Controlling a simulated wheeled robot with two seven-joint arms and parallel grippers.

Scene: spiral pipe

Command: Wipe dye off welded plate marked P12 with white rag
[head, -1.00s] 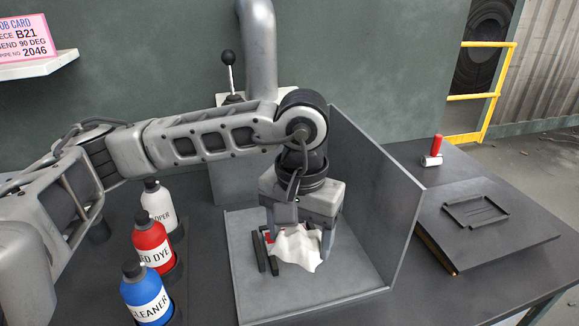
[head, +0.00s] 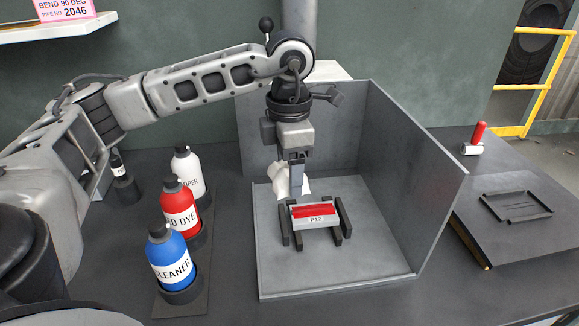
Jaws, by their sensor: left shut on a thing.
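The welded plate marked P12 (head: 318,220) lies on dark rails inside a grey open booth (head: 370,275). Its label faces me, and a red dye band (head: 314,210) runs across its top. My left gripper (head: 296,188) points down just behind the plate, shut on the white rag (head: 281,180). The rag bunches to the left of the fingers, with a bit showing to their right. I cannot tell whether the rag touches the plate. My right gripper is not in view.
A rack left of the booth holds a blue cleaner bottle (head: 170,258), a red dye bottle (head: 180,210) and a white bottle (head: 187,170). The booth has tall back and right walls. Right of it are a dark tray (head: 516,206) and a red-handled roller (head: 478,138).

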